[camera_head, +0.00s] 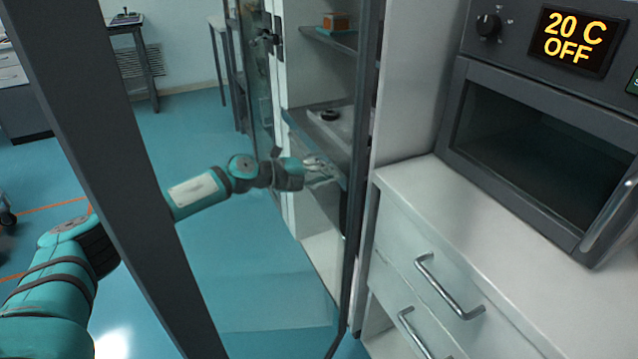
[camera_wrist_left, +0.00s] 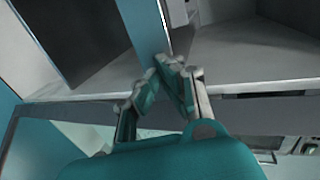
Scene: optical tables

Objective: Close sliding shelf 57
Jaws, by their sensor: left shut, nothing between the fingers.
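The cabinet (camera_head: 296,85) has several shelves. Its middle shelf (camera_head: 312,131) has a pale top and a blue-grey front edge, and a dark round item lies on it. I see no number 57, so I cannot tell for sure which shelf bears it. My left gripper (camera_head: 322,170) is at the front edge of this middle shelf, seen through the glass door. In the left wrist view my left gripper (camera_wrist_left: 170,72) is shut and empty, its fingertips close to a blue-grey strip (camera_wrist_left: 144,25); whether they touch it is unclear. My right gripper is out of view.
A dark-framed glass door (camera_head: 130,150) stands open across my left arm. An orange box (camera_head: 336,21) is on the upper shelf. A white drawer unit (camera_head: 440,215) with an oven (camera_head: 540,130) stands at the right. The blue floor (camera_head: 190,130) at the left is mostly clear.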

